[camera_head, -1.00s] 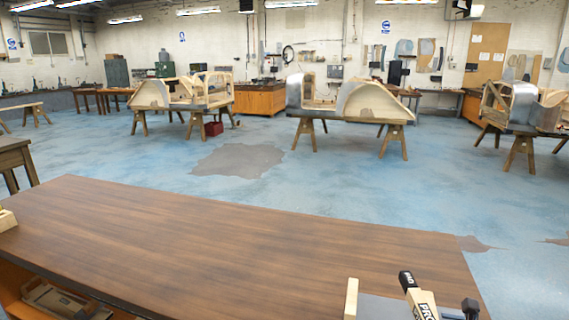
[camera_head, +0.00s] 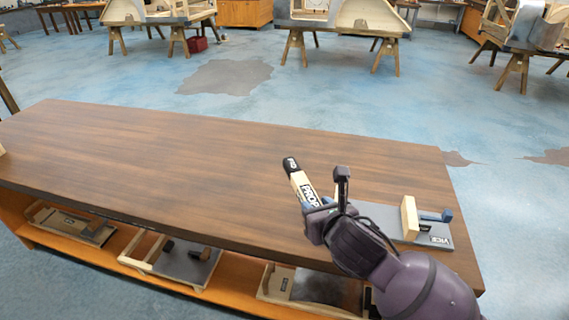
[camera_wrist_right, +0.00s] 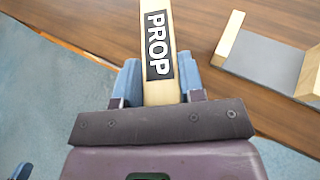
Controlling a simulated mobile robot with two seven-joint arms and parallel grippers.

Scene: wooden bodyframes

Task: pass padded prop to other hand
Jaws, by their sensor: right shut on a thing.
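The padded prop (camera_head: 300,182) is a pale wooden bar with a dark padded end and a black label reading PROP. My right gripper (camera_head: 325,205) is shut on it, above the right part of the workbench. In the right wrist view the prop (camera_wrist_right: 158,50) stands between the blue fingers of my right gripper (camera_wrist_right: 160,85) and runs out of the top of the picture. The prop's lower end is hidden by the gripper. My left gripper is in neither view.
The brown workbench (camera_head: 180,150) is mostly bare. A vice (camera_head: 410,220) with a grey base and wooden jaw stands at its right end, close to my right arm. Several wooden trays (camera_head: 178,258) sit on the shelf below. Wooden bodyframes on trestles stand far behind.

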